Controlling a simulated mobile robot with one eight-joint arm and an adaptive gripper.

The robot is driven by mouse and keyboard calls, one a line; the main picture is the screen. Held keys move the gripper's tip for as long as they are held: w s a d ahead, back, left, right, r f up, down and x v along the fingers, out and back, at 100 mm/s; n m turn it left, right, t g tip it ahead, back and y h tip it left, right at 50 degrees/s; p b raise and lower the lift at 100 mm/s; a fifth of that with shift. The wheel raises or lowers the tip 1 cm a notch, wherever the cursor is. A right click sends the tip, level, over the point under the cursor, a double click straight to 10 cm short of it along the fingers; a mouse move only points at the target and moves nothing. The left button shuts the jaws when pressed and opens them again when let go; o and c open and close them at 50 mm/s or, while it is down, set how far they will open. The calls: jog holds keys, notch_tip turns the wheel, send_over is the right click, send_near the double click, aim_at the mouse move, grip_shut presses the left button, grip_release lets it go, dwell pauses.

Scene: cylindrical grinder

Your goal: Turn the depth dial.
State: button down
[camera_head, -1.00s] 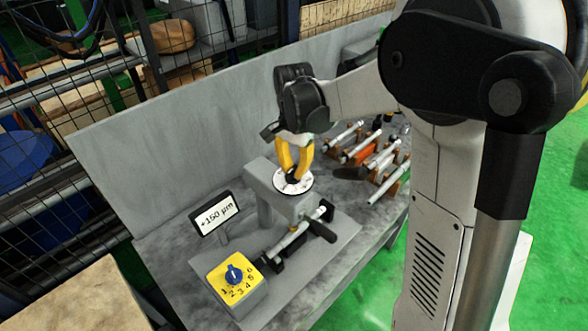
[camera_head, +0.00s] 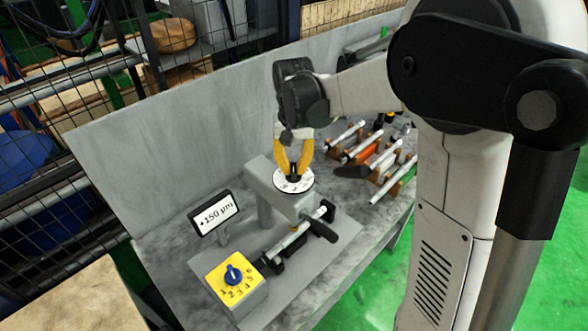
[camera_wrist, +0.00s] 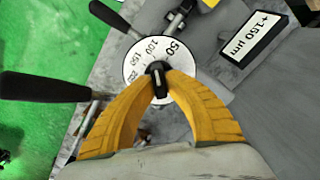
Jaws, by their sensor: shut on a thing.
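The depth dial (camera_head: 280,184) is a white disc with black numbers on top of the grey grinder head (camera_head: 263,178). In the wrist view the dial (camera_wrist: 178,50) shows 50, 100 and 150 along its visible edge. A black knob (camera_wrist: 158,81) stands at its centre. My gripper (camera_head: 293,172) points down from above with its yellow fingers closed on the knob; in the wrist view the fingers (camera_wrist: 160,90) sit on both sides of it. The display (camera_head: 214,213) reads +150 µm; it also shows in the wrist view (camera_wrist: 254,38).
A yellow box with a blue numbered selector (camera_head: 233,275) stands at the front left. A shaft (camera_head: 290,238) lies in the grinder below the head, with a black handle (camera_head: 322,230) beside it. Several rods (camera_head: 385,160) rest on a rack to the right.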

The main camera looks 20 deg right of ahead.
aim_at(292, 166)
jog(key=n, duration=0.4)
jog(key=shift+a+n+b, duration=0.1)
jog(key=shift+n+b, duration=0.2)
jog(key=shift+b, duration=0.05)
jog(key=shift+n, duration=2)
jog(key=shift+a, duration=0.1)
jog(key=c, duration=1.4)
grip_release()
jog(key=shift+r, duration=0.1)
notch_tip(292, 166, up, 12)
jog(key=shift+f, duration=0.1)
